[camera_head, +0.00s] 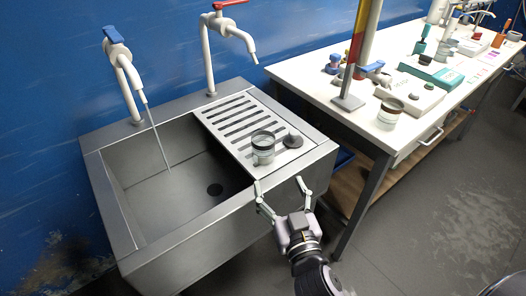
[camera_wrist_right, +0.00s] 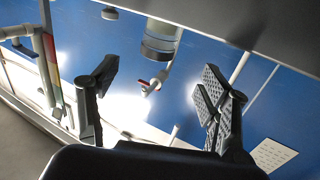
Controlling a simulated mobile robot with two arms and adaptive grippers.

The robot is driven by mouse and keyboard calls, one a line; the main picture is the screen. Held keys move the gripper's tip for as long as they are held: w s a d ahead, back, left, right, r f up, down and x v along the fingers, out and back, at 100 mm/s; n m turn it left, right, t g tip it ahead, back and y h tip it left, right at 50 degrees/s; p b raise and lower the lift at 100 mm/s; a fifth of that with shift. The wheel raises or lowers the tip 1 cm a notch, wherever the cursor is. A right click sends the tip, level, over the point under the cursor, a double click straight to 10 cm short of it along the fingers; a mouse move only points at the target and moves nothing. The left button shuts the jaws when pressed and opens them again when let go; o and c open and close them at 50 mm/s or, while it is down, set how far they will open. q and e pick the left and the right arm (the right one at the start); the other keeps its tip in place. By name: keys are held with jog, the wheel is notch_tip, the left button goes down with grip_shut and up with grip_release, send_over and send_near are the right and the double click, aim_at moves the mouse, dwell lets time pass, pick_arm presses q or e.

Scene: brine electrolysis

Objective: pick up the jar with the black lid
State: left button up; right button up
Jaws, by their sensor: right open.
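A squat clear jar with a dark rim (camera_head: 263,147) stands upright on the slatted drainboard of the sink. A similar jar with a dark top (camera_head: 390,110) stands on the front edge of the white bench. Whether either dark top is a full black lid is too small to tell. My right gripper (camera_head: 280,188) is open and empty at the sink's front edge, in front of the drainboard jar and apart from it. In the right wrist view a jar (camera_wrist_right: 160,42) shows upside down beyond the open fingers (camera_wrist_right: 160,90). My left gripper is out of view.
A small dark grey object (camera_head: 292,139) sits right of the drainboard jar. The sink basin (camera_head: 170,180) lies to the left, with a tap (camera_head: 229,30) behind the drainboard. The white bench (camera_head: 325,95) on the right carries a stand and several lab items.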

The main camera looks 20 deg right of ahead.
aim_at(266, 154)
jog(key=w, duration=0.3)
jog(key=w+p, duration=0.1)
jog(key=w, duration=0.5)
jog(key=shift+w+d+p, duration=0.25)
jog(key=shift+p, duration=0.1)
jog(key=w+p, duration=0.1)
jog(key=w, duration=0.4)
jog(key=shift+w, duration=0.15)
jog(key=shift+c, duration=0.3)
jog(key=c, duration=1.4)
